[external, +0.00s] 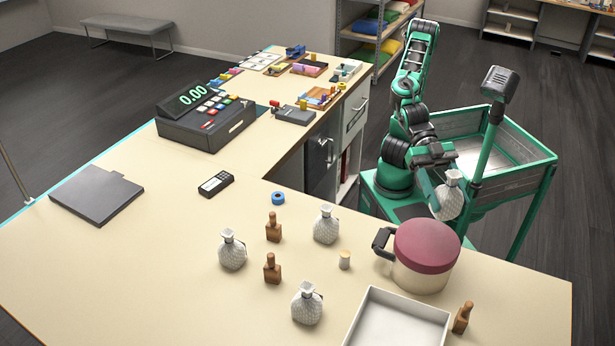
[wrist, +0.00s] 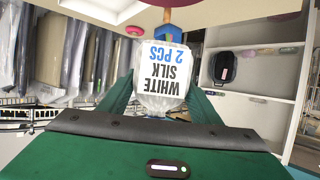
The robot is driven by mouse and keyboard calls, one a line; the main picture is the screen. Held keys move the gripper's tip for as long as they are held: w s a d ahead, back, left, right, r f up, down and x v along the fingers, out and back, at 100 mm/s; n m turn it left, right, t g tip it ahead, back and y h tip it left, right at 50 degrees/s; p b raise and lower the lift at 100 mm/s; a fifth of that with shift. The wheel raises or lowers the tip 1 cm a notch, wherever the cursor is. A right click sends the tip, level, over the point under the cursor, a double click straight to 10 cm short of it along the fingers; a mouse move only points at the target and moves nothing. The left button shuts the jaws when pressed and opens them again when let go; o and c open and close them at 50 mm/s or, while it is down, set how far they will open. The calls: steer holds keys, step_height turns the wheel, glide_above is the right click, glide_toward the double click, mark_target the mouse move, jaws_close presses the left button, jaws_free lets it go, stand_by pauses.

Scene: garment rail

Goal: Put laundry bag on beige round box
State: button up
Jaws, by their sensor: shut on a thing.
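My gripper (external: 437,184) is shut on a white laundry bag (external: 449,200) with a tied neck, held beyond the counter's edge in the external view. In the wrist view the bag (wrist: 160,72) sits between the green fingers of my gripper (wrist: 160,95), and its label "WHITE SILK 2 PCS" reads upside down. The beige round box (external: 420,278), with a dark pink lid and a black handle at its left, stands on the counter, nearer the camera than the bag. The bag is apart from the box. The lid top looks clear.
On the counter (external: 150,265) stand three similar bags (external: 232,252), brown bottles (external: 273,230), a small cork-topped jar (external: 345,260) and a white tray (external: 400,322) in front of the box. A cash register (external: 206,125) stands farther back. Hanging garments (wrist: 60,50) show in the wrist view.

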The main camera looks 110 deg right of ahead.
steer(key=s+n+g, duration=0.1)
steer(key=s, duration=0.6)
glide_above(418, 237)
step_height(418, 237, down, 6)
steer(key=shift+f, duration=2.05)
steer(key=shift+f, duration=0.1)
steer(key=o, duration=1.2)
steer(key=v, duration=1.2)
